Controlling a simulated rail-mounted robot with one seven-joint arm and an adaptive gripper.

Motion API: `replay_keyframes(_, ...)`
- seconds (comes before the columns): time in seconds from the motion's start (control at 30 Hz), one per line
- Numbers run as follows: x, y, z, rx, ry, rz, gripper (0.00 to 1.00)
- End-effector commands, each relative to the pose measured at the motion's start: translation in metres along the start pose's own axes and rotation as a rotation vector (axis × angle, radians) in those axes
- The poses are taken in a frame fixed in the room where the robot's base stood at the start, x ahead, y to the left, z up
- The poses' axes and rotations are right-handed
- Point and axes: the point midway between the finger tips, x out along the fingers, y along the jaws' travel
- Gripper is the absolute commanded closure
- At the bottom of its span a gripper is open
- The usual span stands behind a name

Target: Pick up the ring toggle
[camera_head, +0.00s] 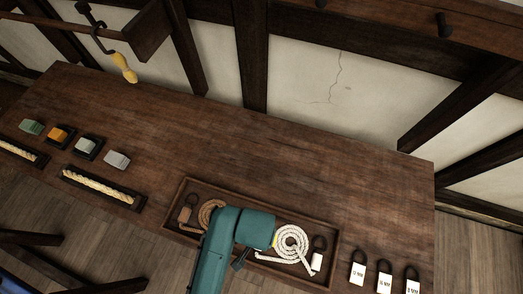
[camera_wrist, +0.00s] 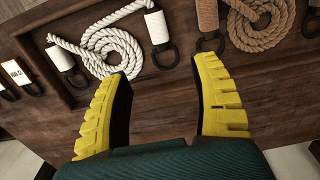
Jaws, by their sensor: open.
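Several toggles with dark rings lie in a shallow wooden tray (camera_head: 325,273); which one the task means I cannot tell. In the wrist view, a white toggle (camera_wrist: 157,28) with a dark ring lies ahead between my fingers. Another white toggle (camera_wrist: 60,57) is at the left, and it also shows in the head view (camera_head: 317,261). Between them is a white rope coil (camera_wrist: 112,48). A brown toggle (camera_wrist: 207,14) with a ring is ahead of the right finger. My gripper (camera_wrist: 158,82) is open and empty over the tray edge. In the head view my arm hides the tray's middle.
A brown rope coil (camera_wrist: 262,22) lies in the tray, with another brown toggle (camera_head: 184,214) at its far end. Blocks (camera_head: 88,146) and rope racks (camera_head: 103,188) are at the left. The table's back is clear.

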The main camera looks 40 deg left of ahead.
Motion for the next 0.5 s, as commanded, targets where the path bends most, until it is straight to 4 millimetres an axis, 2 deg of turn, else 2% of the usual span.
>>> replay_keyframes(0.3, 0.074, 0.0, 0.002, 0.0, -0.01, 0.0, 0.37)
replay_keyframes(0.4, 0.096, 0.0, 0.002, 0.0, -0.008, 0.0, 0.37)
replay_keyframes(0.5, 0.109, 0.0, 0.001, 0.0, -0.006, 0.0, 0.37)
